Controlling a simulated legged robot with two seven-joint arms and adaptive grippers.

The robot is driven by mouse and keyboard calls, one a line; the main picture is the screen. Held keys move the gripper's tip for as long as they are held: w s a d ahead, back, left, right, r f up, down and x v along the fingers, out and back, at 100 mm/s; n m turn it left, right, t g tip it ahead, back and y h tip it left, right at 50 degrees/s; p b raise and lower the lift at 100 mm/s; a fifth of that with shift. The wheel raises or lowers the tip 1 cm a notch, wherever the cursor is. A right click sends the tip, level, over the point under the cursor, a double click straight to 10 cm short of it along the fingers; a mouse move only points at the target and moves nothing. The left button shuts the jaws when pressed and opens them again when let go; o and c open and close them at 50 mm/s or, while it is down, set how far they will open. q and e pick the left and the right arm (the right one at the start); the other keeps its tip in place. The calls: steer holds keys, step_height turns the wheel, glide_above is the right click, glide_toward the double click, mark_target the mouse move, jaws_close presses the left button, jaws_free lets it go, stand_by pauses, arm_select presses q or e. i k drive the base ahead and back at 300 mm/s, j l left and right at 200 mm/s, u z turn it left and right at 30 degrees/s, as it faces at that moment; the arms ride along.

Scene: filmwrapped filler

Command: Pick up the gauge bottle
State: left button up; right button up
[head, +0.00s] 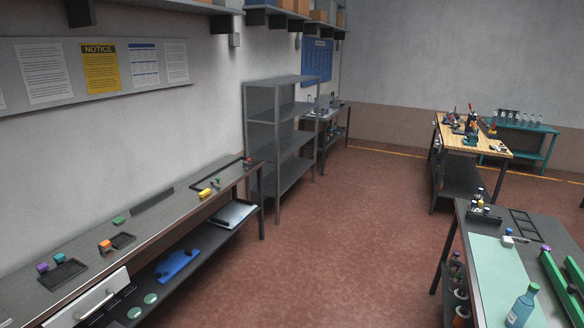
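A blue bottle (520,309) with a green cap and a pale label stands upright at the lower right. It is on the light green mat (490,262) of the near right workbench (467,222). It may be the gauge bottle, but I cannot read its label. Several pale bottles (520,119) stand in a row on the far teal table (549,129), too small to tell apart. Neither of my grippers shows in the head view.
Green beams (562,285) lie right of the blue bottle. A long bench (150,235) with small parts runs along the left wall. A grey shelf rack (282,135) stands beyond it. A wooden-topped table (462,139) stands farther right. The red floor (340,225) between is clear.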

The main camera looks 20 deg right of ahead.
mark_target(524, 305)
steer(key=i+l+z, duration=0.15)
steer(key=i+z, duration=0.15)
steer(key=z, duration=0.15)
steer(key=i+z, duration=0.45)
steer(key=i+j+z, duration=0.1)
steer(key=z, duration=0.35)
steer(key=i+j+z, duration=0.25)
steer(key=i+z, duration=0.2)
steer(key=i+j+z, duration=0.25)
steer(key=z, duration=0.2)
